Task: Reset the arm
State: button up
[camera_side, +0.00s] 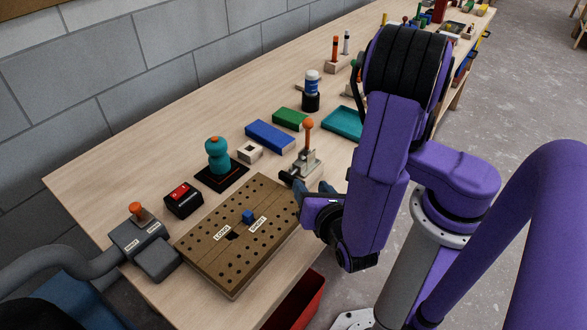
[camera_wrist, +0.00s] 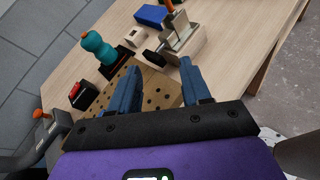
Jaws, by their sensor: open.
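My gripper (camera_side: 316,192) is at the right end of the brown pegboard (camera_side: 196,252), close to the grey toggle clamp (camera_side: 308,165) with the orange-knobbed lever. In the wrist view my gripper (camera_wrist: 160,90) shows two blue fingers spread apart with nothing between them. The clamp (camera_wrist: 184,42) stands just beyond the fingertips in that view. Whether a finger touches the board or clamp cannot be told. Part of the pegboard (camera_wrist: 160,92) shows between and left of the fingers. My arm is bent low over the table's front edge.
A red bin (camera_side: 298,303) is below the edge.

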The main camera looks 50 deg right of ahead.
jog(key=s+d+r+m+g+y, duration=0.6)
jog(key=s+r+m+g+y, duration=0.2)
jog(key=m+g, duration=0.3)
jog(key=shift+d+r+m+y, duration=0.3)
jog(key=shift+r+m+y, duration=0.1)
jog(key=shift+r+m, duration=0.45)
